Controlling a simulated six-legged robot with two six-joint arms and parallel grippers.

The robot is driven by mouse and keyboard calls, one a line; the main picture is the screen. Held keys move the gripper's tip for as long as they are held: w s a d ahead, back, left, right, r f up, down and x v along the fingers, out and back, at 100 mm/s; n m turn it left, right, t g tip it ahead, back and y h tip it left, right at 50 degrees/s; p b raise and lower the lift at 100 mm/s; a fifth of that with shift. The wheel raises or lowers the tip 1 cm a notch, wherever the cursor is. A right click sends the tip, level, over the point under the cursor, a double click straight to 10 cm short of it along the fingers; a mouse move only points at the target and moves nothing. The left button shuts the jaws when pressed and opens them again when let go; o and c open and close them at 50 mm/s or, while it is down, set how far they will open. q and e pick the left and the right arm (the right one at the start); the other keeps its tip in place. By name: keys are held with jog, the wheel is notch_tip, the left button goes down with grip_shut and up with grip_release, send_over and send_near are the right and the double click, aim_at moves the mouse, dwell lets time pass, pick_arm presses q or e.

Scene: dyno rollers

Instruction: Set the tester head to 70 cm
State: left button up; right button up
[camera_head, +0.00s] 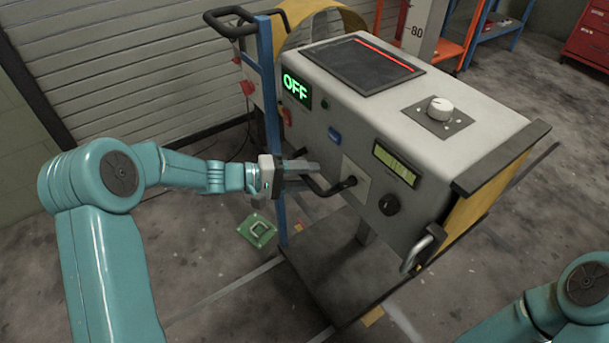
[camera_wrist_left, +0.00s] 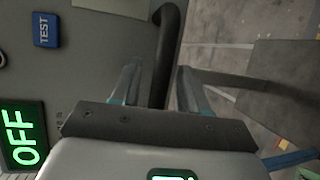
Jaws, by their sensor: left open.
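My right gripper is out of view.
A green OFF display (camera_head: 297,89), a blue TEST button (camera_head: 334,135) and a white dial (camera_head: 440,108) are on the box. A blue post (camera_head: 272,120) stands beside my left gripper. A grey handle (camera_head: 423,247) sticks out at the lower right.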

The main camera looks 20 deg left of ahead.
pick_arm(q)
jog(key=shift+w, duration=0.1)
grip_shut()
notch_tip(320, 180, down, 15)
jog(key=b, duration=1.4)
grip_release()
jog(key=shift+r, duration=0.15)
jog(key=shift+a, duration=0.1)
jog(key=p+v, duration=0.3)
jog(key=v, duration=1.3)
